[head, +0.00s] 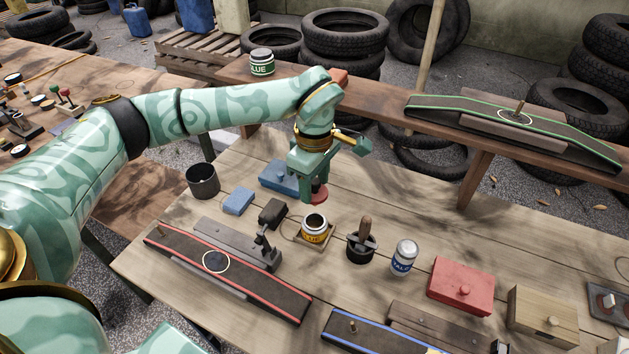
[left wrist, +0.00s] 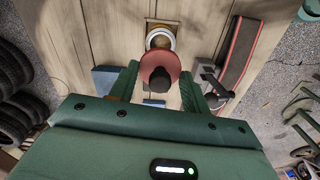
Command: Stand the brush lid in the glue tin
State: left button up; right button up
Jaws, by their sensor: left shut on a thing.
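The brush lid (head: 320,194) is a red disc, held by my left gripper (head: 313,180) above the table. In the left wrist view the lid (left wrist: 170,62) has a dark knob between the two green fingers. No brush shows below the lid; I cannot tell its tilt exactly. The glue tin (head: 315,238) is yellow with a white rim, open on top, and stands upright on a small wooden base. The lid is above and just behind the tin, apart from it. In the left wrist view the tin (left wrist: 161,33) lies just beyond the lid, which partly covers it.
A black pot with a wooden-handled tool (head: 361,246) and a talc can (head: 404,258) stand right of the tin. A black block (head: 273,212), blue blocks (head: 238,201) and a dark cup (head: 203,181) are to the left. A green-labelled tin (head: 262,62) is on the back bench.

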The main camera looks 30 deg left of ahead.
aim_at(315, 204)
pick_arm(q)
jog(key=shift+f+b, duration=0.5)
jog(key=shift+f, duration=0.25)
notch_tip(315, 204, down, 3)
jog(key=b, duration=0.2)
jog(key=shift+f+b, duration=0.15)
jog(key=shift+b, duration=0.25)
jog(key=shift+f+b, duration=0.4)
jog(key=shift+f, duration=1.35)
pick_arm(e)
jog(key=f, duration=0.3)
jog(key=s+f, duration=0.1)
jog(key=shift+a+f, duration=0.3)
jog(key=shift+a, duration=0.05)
jog(key=shift+w+r, duration=0.1)
jog(key=shift+r, duration=0.1)
pick_arm(q)
jog(key=shift+f+p, duration=0.4)
pick_arm(e)
jog(key=shift+w+a+r, duration=0.1)
jog(key=shift+r, duration=0.05)
pick_arm(q)
jog(key=shift+f, duration=0.1)
pick_arm(e)
jog(key=shift+w+r, duration=0.1)
jog(key=shift+r, duration=0.2)
